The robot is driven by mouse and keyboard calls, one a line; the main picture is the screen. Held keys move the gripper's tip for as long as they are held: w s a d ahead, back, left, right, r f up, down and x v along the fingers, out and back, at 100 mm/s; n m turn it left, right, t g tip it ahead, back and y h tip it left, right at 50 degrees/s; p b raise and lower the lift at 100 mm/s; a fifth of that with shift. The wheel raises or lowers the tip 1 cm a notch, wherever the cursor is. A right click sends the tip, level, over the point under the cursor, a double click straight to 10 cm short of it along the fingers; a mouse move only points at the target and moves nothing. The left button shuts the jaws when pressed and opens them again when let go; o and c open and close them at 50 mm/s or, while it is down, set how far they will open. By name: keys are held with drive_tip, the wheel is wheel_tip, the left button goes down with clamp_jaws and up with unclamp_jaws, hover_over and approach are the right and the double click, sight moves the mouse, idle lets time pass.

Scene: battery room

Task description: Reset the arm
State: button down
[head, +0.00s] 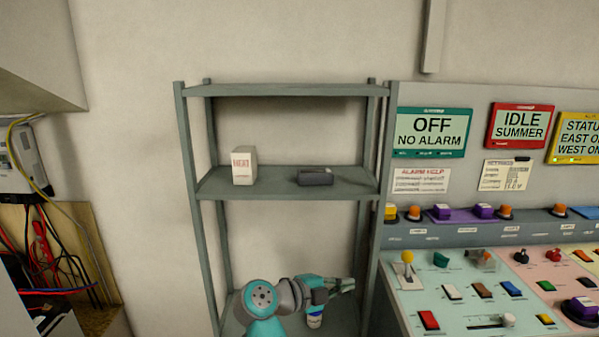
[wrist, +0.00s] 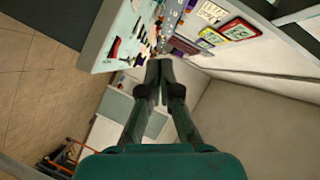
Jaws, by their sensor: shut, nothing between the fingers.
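My gripper (wrist: 158,75) is shut and empty in the wrist view, its two dark fingers meeting at the tips. In the head view my teal and grey arm is low in front of the shelf unit, folded to the right. The gripper end (head: 345,285) shows there beside the right shelf post, small and partly hidden by the arm. The wrist view is tilted, with the control panel beyond the fingertips.
A grey shelf unit (head: 285,184) holds a white box (head: 244,166) and a dark grey object (head: 315,177). A control desk (head: 470,290) with buttons and levers stands close on the right. Cables (head: 60,255) hang at the left. Bare wall lies between cables and shelf.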

drive_tip(key=s+d+f+n+t+h, duration=0.2)
drive_tip(key=s+d+f+t, duration=0.2)
drive_tip(key=s+d, duration=0.45)
drive_tip(key=s+d+f+n+t+h, duration=0.25)
drive_tip(key=s+d+f+t, duration=0.2)
drive_tip(key=s, duration=0.65)
drive_tip(key=s+a+f+n+y, duration=0.1)
drive_tip(key=s+n+y, duration=0.5)
drive_tip(key=s, duration=0.6)
drive_tip(key=s+a+f+n+y, duration=0.2)
drive_tip(key=s+n+y, duration=0.3)
drive_tip(key=s, duration=0.7)
drive_tip(key=s+a+f+n+g+y, duration=0.1)
drive_tip(key=s+f+n+y, duration=0.2)
drive_tip(key=s+n+y, duration=0.3)
drive_tip(key=s+n, duration=0.3)
drive_tip(key=s, duration=0.3)
drive_tip(key=shift+a+y, duration=0.35)
drive_tip(key=shift+a, duration=0.05)
